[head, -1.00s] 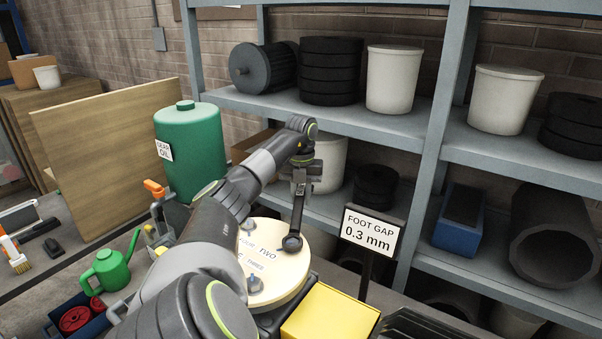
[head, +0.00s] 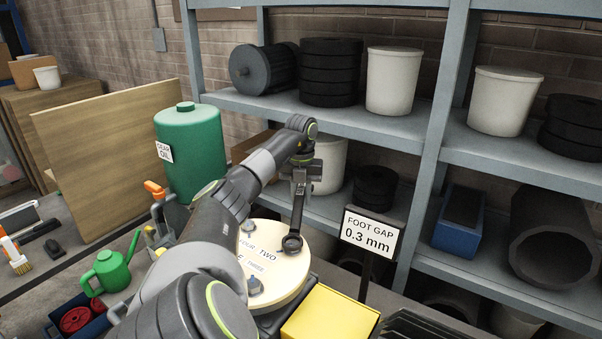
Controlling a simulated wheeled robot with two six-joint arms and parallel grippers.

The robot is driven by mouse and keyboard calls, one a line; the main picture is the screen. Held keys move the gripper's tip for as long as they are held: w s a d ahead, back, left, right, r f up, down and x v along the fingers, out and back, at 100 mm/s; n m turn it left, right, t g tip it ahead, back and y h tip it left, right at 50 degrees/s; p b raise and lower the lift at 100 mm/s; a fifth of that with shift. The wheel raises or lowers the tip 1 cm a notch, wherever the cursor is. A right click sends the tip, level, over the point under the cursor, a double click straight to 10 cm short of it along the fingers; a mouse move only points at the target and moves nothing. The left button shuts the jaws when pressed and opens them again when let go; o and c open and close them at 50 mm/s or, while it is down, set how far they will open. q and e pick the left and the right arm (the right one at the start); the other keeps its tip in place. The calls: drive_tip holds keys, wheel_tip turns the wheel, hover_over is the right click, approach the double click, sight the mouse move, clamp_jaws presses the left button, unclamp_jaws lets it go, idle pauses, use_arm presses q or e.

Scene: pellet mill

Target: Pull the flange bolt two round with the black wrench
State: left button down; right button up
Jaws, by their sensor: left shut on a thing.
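The round cream flange (head: 281,285) lies in the middle of the head view, with the labels TWO and THREE readable and FOUR partly readable. My left gripper (head: 300,186) is shut on the black wrench (head: 297,214) at its upper end. The wrench hangs down from it, and its ring end sits over the flange near the label TWO. The flange bolt two is hidden under the ring. Other bolts show at the flange's left edge (head: 248,226) and front (head: 254,285). My left arm covers part of the flange. My right gripper is not in view.
A FOOT GAP 0.3 mm sign (head: 367,232) stands right of the flange. A yellow box (head: 330,315) is in front. A green oil tank (head: 190,152) and a green watering can (head: 108,271) are at left. Grey shelving (head: 400,128) stands behind.

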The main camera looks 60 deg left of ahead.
sight(301, 189)
use_arm(q)
drive_tip(key=shift+r+p, duration=0.35)
drive_tip(key=shift+r, duration=0.25)
idle(0.6)
drive_tip(key=shift+r+p, duration=0.3)
drive_tip(key=shift+r, duration=0.2)
drive_tip(key=shift+r+p, duration=0.5)
drive_tip(key=shift+r, duration=0.85)
drive_tip(key=shift+s, duration=0.1)
